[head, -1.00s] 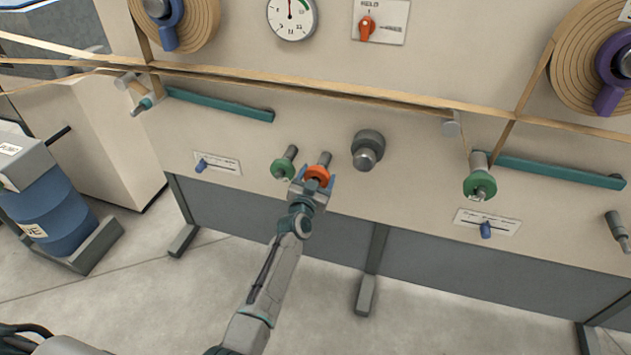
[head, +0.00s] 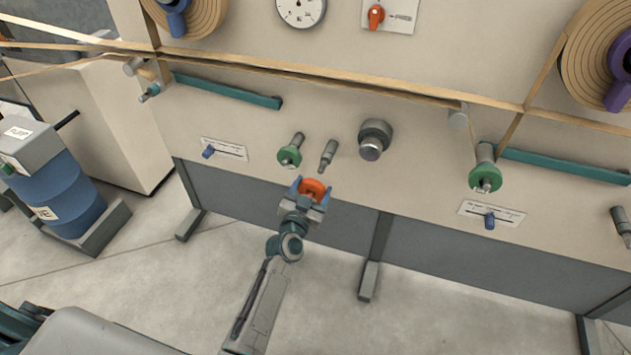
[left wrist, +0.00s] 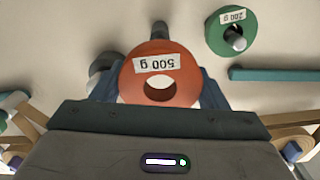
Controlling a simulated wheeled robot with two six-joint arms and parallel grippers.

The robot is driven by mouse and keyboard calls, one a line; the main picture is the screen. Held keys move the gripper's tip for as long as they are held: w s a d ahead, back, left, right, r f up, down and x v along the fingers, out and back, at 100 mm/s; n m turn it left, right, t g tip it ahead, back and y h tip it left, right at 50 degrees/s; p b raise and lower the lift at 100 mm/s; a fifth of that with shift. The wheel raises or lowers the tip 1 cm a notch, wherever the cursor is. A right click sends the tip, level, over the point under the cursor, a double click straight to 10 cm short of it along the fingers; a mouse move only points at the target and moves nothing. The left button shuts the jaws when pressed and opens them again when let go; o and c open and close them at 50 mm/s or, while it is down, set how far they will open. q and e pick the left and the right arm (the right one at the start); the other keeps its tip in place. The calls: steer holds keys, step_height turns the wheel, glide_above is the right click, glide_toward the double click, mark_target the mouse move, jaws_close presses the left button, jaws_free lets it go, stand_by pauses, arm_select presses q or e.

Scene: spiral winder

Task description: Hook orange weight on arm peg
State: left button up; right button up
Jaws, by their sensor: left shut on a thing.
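The orange weight (head: 313,188) is a ring held in my left gripper (head: 306,194), in front of the panel and below a bare grey peg (head: 328,152). In the left wrist view the weight (left wrist: 160,92) shows its hole and an upside-down 500 g label, between the blue fingers of my left gripper (left wrist: 160,95). A left teal arm (head: 228,90) and a right teal arm (head: 565,165) are on the panel. A green weight (head: 486,177) hangs at the right arm's left end. My right gripper is not seen.
A second green weight (head: 289,155), labelled 200 g in the left wrist view (left wrist: 231,30), sits on a peg left of the bare one. A grey knob (head: 374,140) protrudes to the right. A tan strip (head: 330,82) crosses above.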

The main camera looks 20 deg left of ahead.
arm_select(q)
steer(key=s, duration=0.2)
steer(key=s+r, duration=0.1)
steer(key=s, duration=0.2)
steer(key=shift+s+a+r, duration=0.1)
steer(key=shift+s+a, duration=0.05)
steer(key=shift+s, duration=0.2)
